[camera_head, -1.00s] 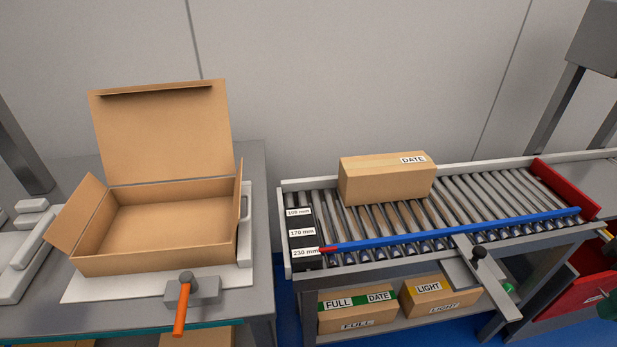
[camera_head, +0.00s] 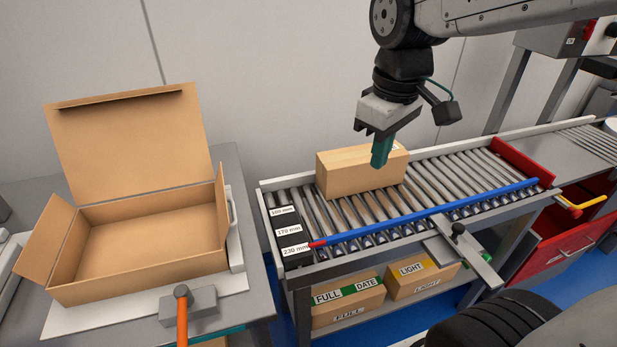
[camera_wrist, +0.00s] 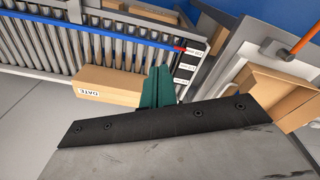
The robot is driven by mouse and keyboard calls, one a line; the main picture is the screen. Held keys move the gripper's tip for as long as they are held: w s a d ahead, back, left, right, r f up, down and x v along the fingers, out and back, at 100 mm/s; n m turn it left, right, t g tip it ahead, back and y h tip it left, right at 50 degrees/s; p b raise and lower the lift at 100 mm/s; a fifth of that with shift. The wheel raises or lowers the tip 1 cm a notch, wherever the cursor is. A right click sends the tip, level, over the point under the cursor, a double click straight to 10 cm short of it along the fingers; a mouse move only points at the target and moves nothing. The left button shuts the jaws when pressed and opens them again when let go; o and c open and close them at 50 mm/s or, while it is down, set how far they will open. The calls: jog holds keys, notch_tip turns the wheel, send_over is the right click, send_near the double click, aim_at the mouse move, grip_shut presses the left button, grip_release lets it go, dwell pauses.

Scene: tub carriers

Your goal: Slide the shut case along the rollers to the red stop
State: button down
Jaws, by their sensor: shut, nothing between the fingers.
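The shut case (camera_head: 345,173) is a brown carton lying on the rollers (camera_head: 445,176), against the back side toward their left part. It also shows in the wrist view (camera_wrist: 110,87) with its DATE label. The red stop (camera_head: 524,161) stands across the right end of the rollers. My gripper (camera_head: 379,163) is shut and empty, its green fingers pointing down in front of the case's right part in the head view. In the wrist view the fingers (camera_wrist: 157,86) show beside the case; I cannot tell whether they touch it.
A blue rail (camera_head: 430,212) with a red tip runs slantwise along the rollers' front, near the millimetre labels. An open carton (camera_head: 150,262) stands on the left bench. Labelled cartons (camera_head: 347,300) sit on the shelf below. The rollers between case and stop are clear.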

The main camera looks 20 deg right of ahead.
jog(key=w+a+f+n, duration=0.2)
jog(key=w+f+n, duration=0.25)
jog(key=w, duration=0.45)
jog(key=w+a+f+n+g, duration=0.1)
jog(key=w+f+n, duration=0.4)
jog(key=w, duration=0.4)
jog(key=w+a+f+n, duration=0.25)
jog(key=w+f, duration=0.35)
jog(key=w, duration=0.3)
jog(key=shift+n, duration=0.3)
jog(key=f, duration=0.9)
jog(key=shift+s+d+f, duration=0.15)
jog(key=shift+s, duration=0.1)
jog(key=shift+d+f, duration=0.15)
jog(key=shift+d, duration=1.85)
jog(key=shift+d, duration=0.1)
